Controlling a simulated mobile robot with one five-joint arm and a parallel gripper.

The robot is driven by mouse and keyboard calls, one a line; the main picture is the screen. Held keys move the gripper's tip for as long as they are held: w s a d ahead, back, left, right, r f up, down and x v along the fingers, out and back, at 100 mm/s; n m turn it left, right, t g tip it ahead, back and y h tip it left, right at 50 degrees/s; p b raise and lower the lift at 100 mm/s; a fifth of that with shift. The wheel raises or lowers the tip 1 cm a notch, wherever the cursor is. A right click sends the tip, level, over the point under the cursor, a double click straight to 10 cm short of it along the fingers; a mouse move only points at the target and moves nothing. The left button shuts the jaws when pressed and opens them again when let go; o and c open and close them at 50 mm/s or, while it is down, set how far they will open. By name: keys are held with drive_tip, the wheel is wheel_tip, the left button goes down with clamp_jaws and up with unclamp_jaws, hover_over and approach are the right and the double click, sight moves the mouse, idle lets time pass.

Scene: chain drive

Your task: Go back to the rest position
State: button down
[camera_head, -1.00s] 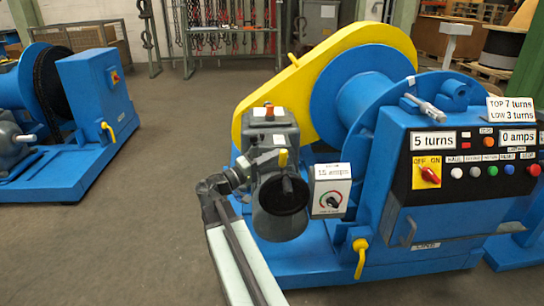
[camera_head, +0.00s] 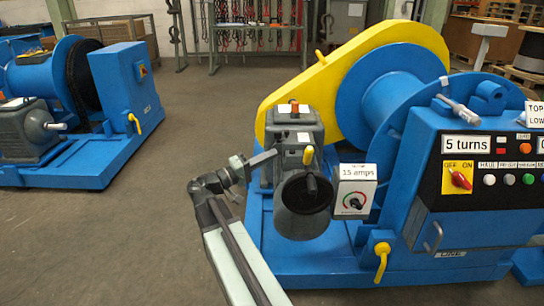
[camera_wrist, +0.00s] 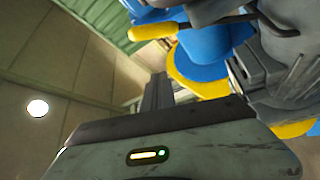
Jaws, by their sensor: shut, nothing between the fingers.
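My gripper (camera_head: 265,158) is at the left side of the grey motor housing (camera_head: 293,137) on the blue and yellow winch (camera_head: 383,92). Its slim dark fingers are together, with nothing seen between them. They also show in the wrist view (camera_wrist: 157,92), pointing up the picture. In the head view I cannot tell whether the tip touches the housing or stands apart. My arm reaches up from the bottom edge and bends at a dark joint.
A yellow-tipped lever (camera_head: 308,157) and the 15 amps box (camera_head: 354,190) are right of my gripper. A second blue winch (camera_head: 70,110) stands left. Bare floor (camera_head: 150,235) lies between.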

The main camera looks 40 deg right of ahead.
drive_tip(key=shift+r, duration=0.1)
drive_tip(key=a+f+n+t+y+p, duration=0.35)
drive_tip(key=a+f+y+p, duration=0.25)
drive_tip(key=a+f+y, duration=0.85)
drive_tip(key=s+a+f+n+y, duration=0.1)
drive_tip(key=a+f+y, duration=0.25)
drive_tip(key=a, duration=0.75)
drive_tip(key=s+a+f+n+y, duration=0.15)
drive_tip(key=a+f, duration=0.35)
drive_tip(key=a, duration=0.5)
wheel_tip(320, 180, up, 38)
drive_tip(key=w+p, duration=0.1)
drive_tip(key=p, duration=3.6)
drive_tip(key=shift+p, duration=0.4)
drive_tip(key=shift+f+y, duration=0.1)
drive_tip(key=shift+y, duration=0.15)
